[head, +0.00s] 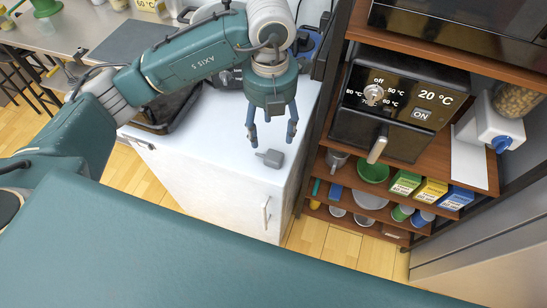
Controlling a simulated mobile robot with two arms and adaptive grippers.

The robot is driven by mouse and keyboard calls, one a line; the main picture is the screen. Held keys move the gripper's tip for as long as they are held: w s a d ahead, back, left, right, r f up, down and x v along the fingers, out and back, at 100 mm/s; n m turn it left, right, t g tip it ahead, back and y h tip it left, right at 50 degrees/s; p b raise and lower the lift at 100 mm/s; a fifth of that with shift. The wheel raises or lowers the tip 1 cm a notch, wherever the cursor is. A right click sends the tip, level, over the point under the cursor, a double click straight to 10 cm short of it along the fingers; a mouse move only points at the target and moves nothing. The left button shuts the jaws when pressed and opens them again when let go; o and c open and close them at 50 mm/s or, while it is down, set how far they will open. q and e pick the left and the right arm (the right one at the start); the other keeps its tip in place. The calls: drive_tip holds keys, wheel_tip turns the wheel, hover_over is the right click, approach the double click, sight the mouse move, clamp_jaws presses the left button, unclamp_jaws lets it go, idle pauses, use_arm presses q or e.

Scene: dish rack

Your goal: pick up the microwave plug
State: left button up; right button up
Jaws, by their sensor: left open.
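A small grey plug (270,158) lies on the white cabinet top, near its right edge. I take it to be the microwave plug; no cord on it can be made out. My left gripper (272,139) points down just above and behind the plug. Its two blue fingers are spread apart with nothing between them, and the plug shows just below them in the picture. I cannot tell the exact height gap. A dark microwave-like appliance (443,20) is partly in view at the top right. My right gripper is not in view.
A shelf unit (440,172) stands right of the white cabinet (215,178), holding a black oven-like appliance (380,138) with a dial, bowls and boxes. The cabinet top around the plug is clear.

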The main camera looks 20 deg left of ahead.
sight(274, 155)
use_arm(q)
wheel_tip(274, 155, down, 4)
drive_tip(key=shift+r+p, duration=0.1)
drive_tip(key=shift+p, duration=0.25)
drive_tip(key=shift+f, duration=0.25)
drive_tip(key=shift+s+d+f+p, duration=0.1)
drive_tip(key=shift+d+f+p, duration=0.05)
drive_tip(key=shift+f+p, duration=0.15)
drive_tip(key=f, duration=0.1)
drive_tip(key=f+p, duration=0.1)
drive_tip(key=f, duration=0.1)
drive_tip(key=shift+d+f+p, duration=0.3)
drive_tip(key=shift+p, duration=0.1)
drive_tip(key=shift+f, duration=0.5)
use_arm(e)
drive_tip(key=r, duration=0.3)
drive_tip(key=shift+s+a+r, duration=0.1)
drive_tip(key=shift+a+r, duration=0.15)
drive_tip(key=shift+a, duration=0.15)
use_arm(q)
drive_tip(key=c, duration=1.4)
